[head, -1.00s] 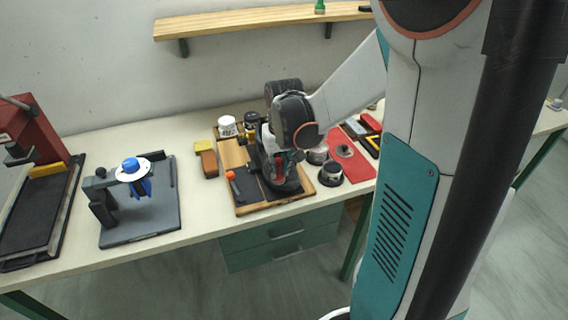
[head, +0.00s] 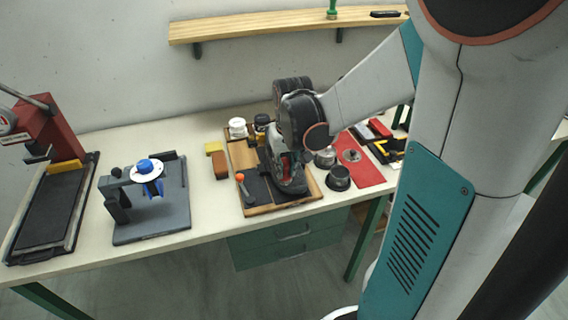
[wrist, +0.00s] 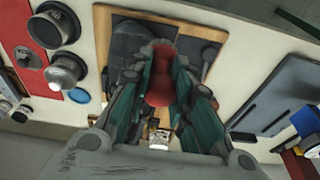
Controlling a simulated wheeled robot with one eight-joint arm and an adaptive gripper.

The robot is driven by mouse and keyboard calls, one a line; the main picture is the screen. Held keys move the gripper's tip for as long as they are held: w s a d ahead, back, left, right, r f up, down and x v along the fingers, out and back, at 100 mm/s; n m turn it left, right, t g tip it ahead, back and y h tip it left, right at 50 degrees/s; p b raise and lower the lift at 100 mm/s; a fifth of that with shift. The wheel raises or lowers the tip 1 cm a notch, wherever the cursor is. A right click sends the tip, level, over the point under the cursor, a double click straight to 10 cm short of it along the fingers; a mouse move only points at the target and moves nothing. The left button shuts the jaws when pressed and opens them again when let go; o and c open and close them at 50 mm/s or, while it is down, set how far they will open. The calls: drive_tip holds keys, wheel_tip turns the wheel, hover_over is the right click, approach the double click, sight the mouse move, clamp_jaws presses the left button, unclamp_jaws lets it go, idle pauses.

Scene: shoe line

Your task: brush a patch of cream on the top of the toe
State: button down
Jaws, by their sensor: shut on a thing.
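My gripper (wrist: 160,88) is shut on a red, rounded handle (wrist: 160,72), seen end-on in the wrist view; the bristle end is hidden. In the head view my gripper (head: 285,170) is over the wooden board, with some red showing between its dark fingers. A dark shape, apparently the shoe (head: 294,184), lies at the board's front right, just below my gripper. It also shows in the wrist view (wrist: 125,42), partly covered by the fingers. I cannot tell whether the held tool touches it, and no cream patch can be made out.
The wooden board (head: 286,208) also holds an orange-tipped tool (head: 242,184). A dark tin (head: 338,178) and a silver tin (head: 325,158) stand to its right beside a red mat (head: 371,178). A brown-and-yellow block (head: 219,165) and a grey fixture (head: 165,218) stand left.

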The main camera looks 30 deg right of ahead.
drive_tip(key=shift+s+a+r+p, duration=0.1)
drive_tip(key=shift+s+r+p, duration=0.15)
drive_tip(key=shift+r, duration=0.25)
drive_tip(key=shift+s+r+p, duration=0.15)
drive_tip(key=shift+r+p, duration=0.15)
drive_tip(key=shift+r, duration=0.2)
drive_tip(key=shift+s+a+r+p, duration=0.1)
drive_tip(key=shift+s+r+p, duration=0.2)
drive_tip(key=shift+r+p, duration=0.4)
drive_tip(key=shift+s+a+r+p, duration=0.1)
drive_tip(key=shift+s+r+p, duration=0.2)
drive_tip(key=shift+r+p, duration=0.35)
drive_tip(key=shift+d, duration=0.1)
